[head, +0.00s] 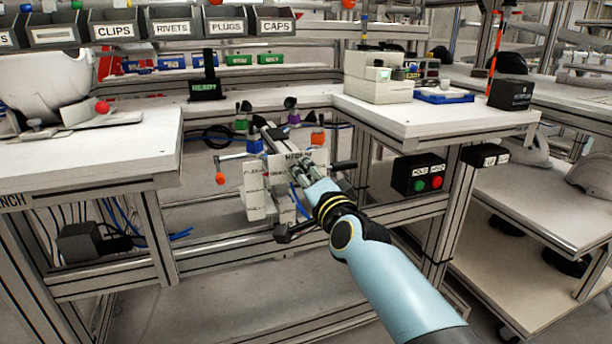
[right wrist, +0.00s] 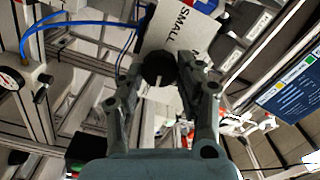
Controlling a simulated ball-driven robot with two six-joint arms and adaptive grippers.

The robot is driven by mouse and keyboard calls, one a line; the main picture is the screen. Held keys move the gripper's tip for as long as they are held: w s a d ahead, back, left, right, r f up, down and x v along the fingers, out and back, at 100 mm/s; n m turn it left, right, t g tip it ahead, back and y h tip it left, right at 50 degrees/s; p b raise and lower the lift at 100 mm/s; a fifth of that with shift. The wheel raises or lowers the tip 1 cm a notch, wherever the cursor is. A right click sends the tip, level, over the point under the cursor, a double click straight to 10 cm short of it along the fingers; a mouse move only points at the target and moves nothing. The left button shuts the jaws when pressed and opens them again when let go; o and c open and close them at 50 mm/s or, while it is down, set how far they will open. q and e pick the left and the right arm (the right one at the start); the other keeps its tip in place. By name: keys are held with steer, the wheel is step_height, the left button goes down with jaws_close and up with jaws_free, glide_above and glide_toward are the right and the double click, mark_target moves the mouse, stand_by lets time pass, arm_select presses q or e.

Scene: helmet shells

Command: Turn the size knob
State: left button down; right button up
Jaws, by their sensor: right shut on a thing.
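The size knob (right wrist: 157,66) is a dark round knob with a pale line on its face. In the right wrist view it sits at the edge of a white panel (right wrist: 184,38) marked SMALL. My right gripper (right wrist: 157,76) has one finger on each side of the knob and is shut on it. In the head view my right gripper (head: 301,172) reaches in from the lower right to the white-boxed fixture (head: 254,190) below the bench gap. The knob cannot be made out there. My left gripper is in neither view.
White bench tops stand left (head: 90,160) and right (head: 440,117) of the fixture. Coloured knobs and clamps crowd around it, including an orange ball (head: 220,178). A black box with green and red buttons (head: 420,178) hangs at the right. Blue tubing (right wrist: 75,22) runs nearby.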

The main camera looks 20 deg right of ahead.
steer(key=shift+m, duration=0.6)
steer(key=o, duration=1.1)
steer(key=shift+o, duration=0.2)
steer(key=s, duration=1.2)
steer(key=shift+d, duration=0.2)
